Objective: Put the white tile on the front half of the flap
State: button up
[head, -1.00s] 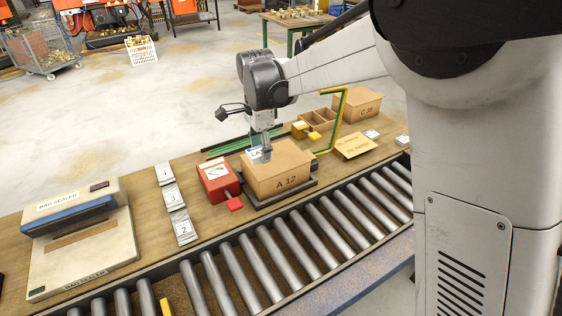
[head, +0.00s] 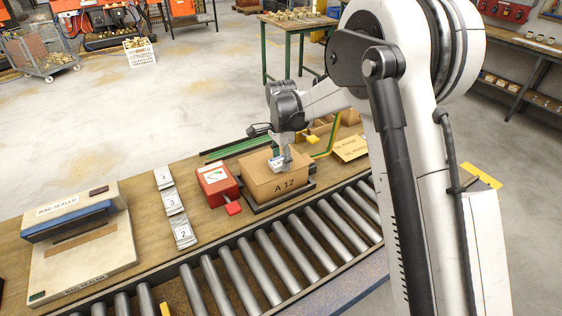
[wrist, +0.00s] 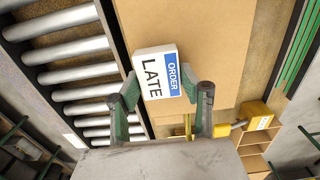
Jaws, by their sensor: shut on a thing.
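The white tile (head: 277,164) has a blue band and reads ORDER LATE in the wrist view (wrist: 158,76). My gripper (wrist: 168,90) is shut on it, with one finger at each side of the tile. In the head view my gripper (head: 287,160) and the tile are over the right part of the top of the brown A 12 carton (head: 273,186). The carton top, which seems to be the flap, is a plain brown face in the wrist view (wrist: 205,35). I cannot tell whether the tile touches it.
The roller conveyor (head: 285,250) runs along the front. A brown card (head: 350,148) lies to the right.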

jog(key=shift+f, duration=0.4)
jog(key=shift+f, duration=0.2)
jog(key=o, duration=1.2)
jog(key=shift+c, duration=0.2)
jog(key=shift+r, duration=0.1)
